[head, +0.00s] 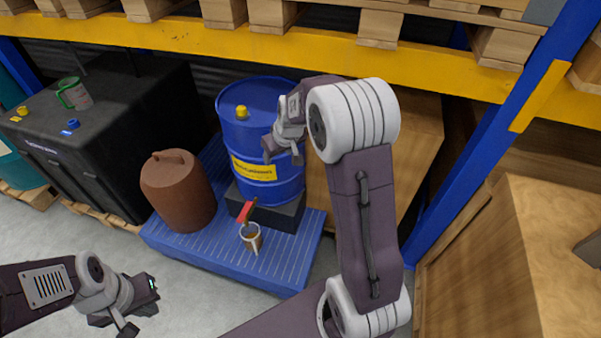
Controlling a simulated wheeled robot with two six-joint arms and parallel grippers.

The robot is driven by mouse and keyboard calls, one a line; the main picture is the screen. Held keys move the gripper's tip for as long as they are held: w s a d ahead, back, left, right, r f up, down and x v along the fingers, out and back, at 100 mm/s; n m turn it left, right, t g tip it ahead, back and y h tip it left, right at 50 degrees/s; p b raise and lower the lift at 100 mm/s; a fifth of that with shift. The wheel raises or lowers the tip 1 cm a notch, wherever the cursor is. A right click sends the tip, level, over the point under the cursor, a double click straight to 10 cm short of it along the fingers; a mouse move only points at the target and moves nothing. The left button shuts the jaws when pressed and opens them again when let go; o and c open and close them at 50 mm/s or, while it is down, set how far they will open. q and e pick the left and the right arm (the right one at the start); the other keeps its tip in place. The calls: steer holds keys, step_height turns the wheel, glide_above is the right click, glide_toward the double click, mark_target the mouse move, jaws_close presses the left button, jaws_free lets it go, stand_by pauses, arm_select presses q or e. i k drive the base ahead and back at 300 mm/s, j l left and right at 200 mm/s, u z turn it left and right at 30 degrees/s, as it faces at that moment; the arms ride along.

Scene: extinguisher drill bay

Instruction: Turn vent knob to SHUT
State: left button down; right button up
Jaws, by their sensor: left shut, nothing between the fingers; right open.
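A blue drum (262,178) stands upright on a black block on a blue ribbed pallet. A yellow knob (241,112) sits on its top near the left; it looks like the vent knob. No SHUT mark is readable. My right gripper (283,155) is open and empty, in front of the drum's upper right side and to the right of the knob. I cannot tell whether it touches the drum. My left gripper (127,328) is shut and empty, low at the left over the floor, well away from the drum.
A red-handled tap (247,211) is low on the drum, with a mug (251,238) by it. A brown canister (178,192) stands left of the drum. A yellow rack beam (420,65) crosses behind; a wooden crate (500,270) fills the right.

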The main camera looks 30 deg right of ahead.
mark_target(242, 110)
steer(key=i+j+z, duration=0.8)
steer(key=j, duration=0.35)
steer(key=i+j+z, duration=0.25)
steer(key=j, duration=0.3)
steer(key=i+l, duration=0.05)
